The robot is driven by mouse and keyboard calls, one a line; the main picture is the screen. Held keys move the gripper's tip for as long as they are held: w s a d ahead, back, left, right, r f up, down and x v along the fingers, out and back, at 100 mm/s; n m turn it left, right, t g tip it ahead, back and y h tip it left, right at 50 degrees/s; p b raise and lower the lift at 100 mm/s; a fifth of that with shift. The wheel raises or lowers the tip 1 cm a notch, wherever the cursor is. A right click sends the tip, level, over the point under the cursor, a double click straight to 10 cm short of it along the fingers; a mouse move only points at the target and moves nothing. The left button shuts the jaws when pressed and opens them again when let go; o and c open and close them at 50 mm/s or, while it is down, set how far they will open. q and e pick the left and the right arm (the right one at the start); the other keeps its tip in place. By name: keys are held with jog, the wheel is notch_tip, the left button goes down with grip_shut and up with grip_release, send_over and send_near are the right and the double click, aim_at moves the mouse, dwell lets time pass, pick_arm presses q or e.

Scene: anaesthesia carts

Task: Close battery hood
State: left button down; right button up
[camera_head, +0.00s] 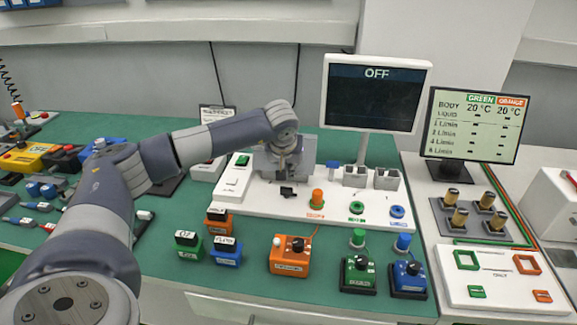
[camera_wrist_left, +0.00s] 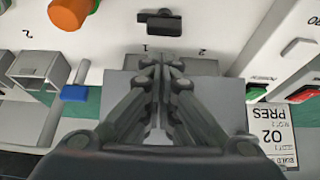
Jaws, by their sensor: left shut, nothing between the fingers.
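My left gripper (camera_head: 287,172) reaches down over the back left part of the long white panel (camera_head: 268,203). In the left wrist view its fingers (camera_wrist_left: 161,64) are together and empty. A grey plate or box (camera_wrist_left: 120,88) lies behind the fingers, mostly covered by them, and may be the battery hood; I cannot tell whether it touches the fingers. A black switch-like part (camera_wrist_left: 160,22) sits just beyond the fingertips, between marks 1 and 2, and it also shows in the head view (camera_head: 287,193). My right gripper is not in view.
Two grey box-like holders (camera_head: 356,177) and a small blue part (camera_head: 333,164) are right of the gripper. A monitor reading OFF (camera_head: 374,95) stands behind. Orange, green and blue units (camera_head: 289,257) stand in front of the panel. The green table (camera_head: 180,283) has free room at the front left.

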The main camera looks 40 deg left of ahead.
pick_arm(q)
jog(key=shift+s+f, duration=0.1)
jog(key=shift+f, duration=0.15)
jog(key=shift+d, duration=0.1)
jog(key=shift+r, duration=0.2)
jog(key=v, duration=1.1)
jog(key=shift+s+r, duration=0.25)
jog(key=shift+s, duration=0.05)
